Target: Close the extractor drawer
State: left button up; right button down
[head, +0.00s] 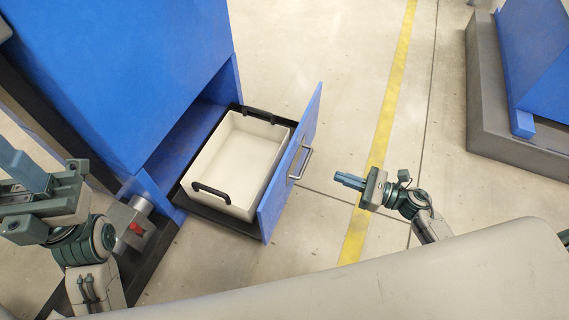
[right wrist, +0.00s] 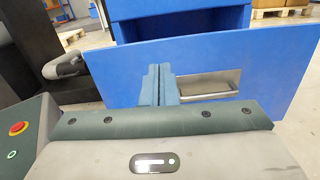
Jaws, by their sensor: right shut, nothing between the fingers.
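The extractor drawer is pulled out of the blue cabinet (head: 130,70). Its blue front panel (head: 272,212) stands well away from the cabinet, with a metal bar handle (head: 301,162) on its outer face. A cream tray with black handles (head: 216,191) sits in the drawer. My right gripper (head: 340,180) is shut and empty, to the right of the panel and apart from it in the head view. In the right wrist view its fingers (right wrist: 160,82) overlap the panel (right wrist: 115,68), just left of the handle (right wrist: 208,87). My left gripper (head: 22,165) is at the left edge; its jaw state is unclear.
A grey valve-like fitting with a red mark (head: 135,228) stands beside the cabinet's lower corner. Another blue unit on a grey base (head: 490,115) is at the far right. Open floor with a yellow line (head: 385,115) lies right of the drawer.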

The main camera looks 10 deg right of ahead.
jog(key=f, duration=0.1)
jog(key=b, duration=0.1)
send_near(286, 160)
jog(key=shift+n, duration=0.3)
jog(key=x, duration=0.6)
jog(key=shift+w+a+r, duration=0.1)
jog(key=shift+a+r, duration=0.05)
jog(key=shift+a, duration=0.25)
